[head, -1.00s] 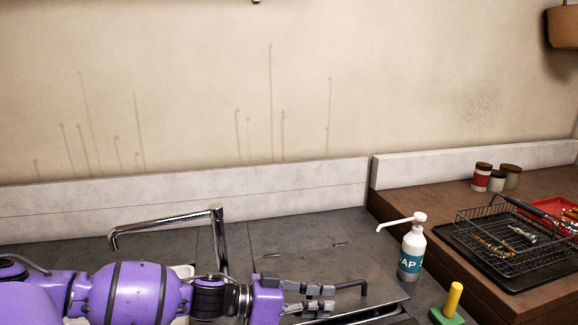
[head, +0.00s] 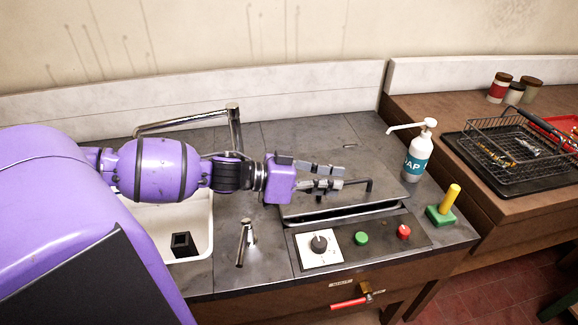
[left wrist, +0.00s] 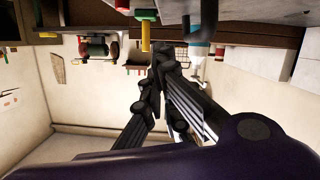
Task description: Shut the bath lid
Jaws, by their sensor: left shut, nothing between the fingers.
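The bath lid (head: 388,186) is a flat grey metal plate set in the counter, with a dark bent handle (head: 369,187) on it. A dark gap shows along its front edge, so the lid looks slightly raised at the front. My left gripper (head: 341,178) is over the lid, its fingers shut and empty, pointing right toward the handle. The fingertips end just left of the handle; whether they touch it I cannot tell. In the left wrist view the fingers (left wrist: 157,72) meet at their tips. My right gripper is out of view.
A panel in front of the lid carries a dial (head: 319,244), a green button (head: 362,238) and a red button (head: 404,231). A soap bottle (head: 417,155) and a yellow-handled green block (head: 441,214) stand right of it. A sink (head: 190,222) and tap (head: 236,128) lie left.

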